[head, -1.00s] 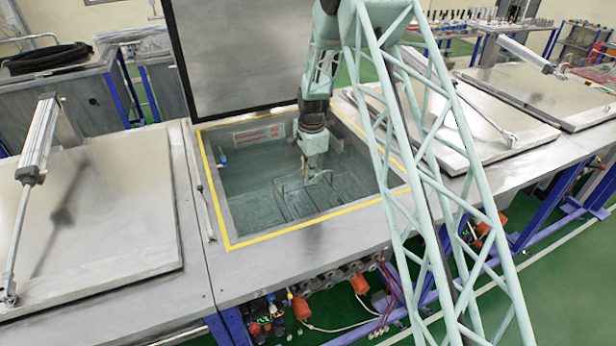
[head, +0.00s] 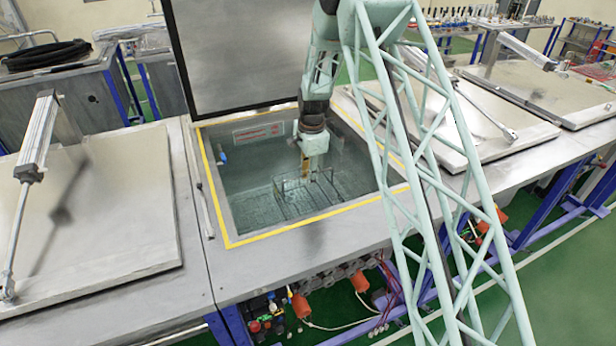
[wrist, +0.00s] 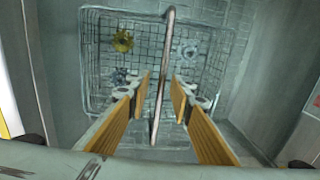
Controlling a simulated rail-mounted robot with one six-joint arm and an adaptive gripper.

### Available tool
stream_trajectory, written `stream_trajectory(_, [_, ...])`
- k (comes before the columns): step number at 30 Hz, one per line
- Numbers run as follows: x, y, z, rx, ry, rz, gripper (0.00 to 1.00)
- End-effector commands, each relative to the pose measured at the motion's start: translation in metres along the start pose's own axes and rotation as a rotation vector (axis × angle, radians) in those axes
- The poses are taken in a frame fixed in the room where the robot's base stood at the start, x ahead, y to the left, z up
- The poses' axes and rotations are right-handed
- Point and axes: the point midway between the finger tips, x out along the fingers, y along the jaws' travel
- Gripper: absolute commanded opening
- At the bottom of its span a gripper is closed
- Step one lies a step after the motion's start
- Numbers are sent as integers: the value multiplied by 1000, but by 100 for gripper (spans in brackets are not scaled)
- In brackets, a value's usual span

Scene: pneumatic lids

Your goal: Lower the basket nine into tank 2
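The wire basket (head: 308,197) is inside the open tank (head: 235,205), which has a yellow-edged rim. In the wrist view the basket (wrist: 90,60) holds a yellow part (wrist: 122,41) and some grey parts (wrist: 188,50). Its handle (wrist: 168,60) is a thin bar running between my fingers. My gripper (head: 304,172) points down into the tank, above the basket. In the wrist view my gripper's (wrist: 163,95) orange fingers stand apart on either side of the handle, with a gap to it on both sides. I cannot tell whether the basket rests on the tank floor.
The raised lid (head: 240,60) stands behind the tank. Closed lids with pneumatic cylinders flank it, one at left (head: 95,220) and one at right (head: 460,110). Hoses and valves (head: 330,285) hang below the front edge.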

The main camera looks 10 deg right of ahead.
Motion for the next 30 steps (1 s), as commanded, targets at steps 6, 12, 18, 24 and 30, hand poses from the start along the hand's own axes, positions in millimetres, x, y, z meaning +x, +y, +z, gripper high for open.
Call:
stream_trajectory(6, [-2,-1,0,0,0,-2,20])
stream_trajectory(12, [-6,-3,0,0,1,-5,20])
stream_trajectory(18, [-18,-4,-1,0,1,-7,20])
stream_trajectory(24, [-38,-3,0,0,1,-7,20])
stream_trajectory(30, [-63,-3,0,0,1,-6,20])
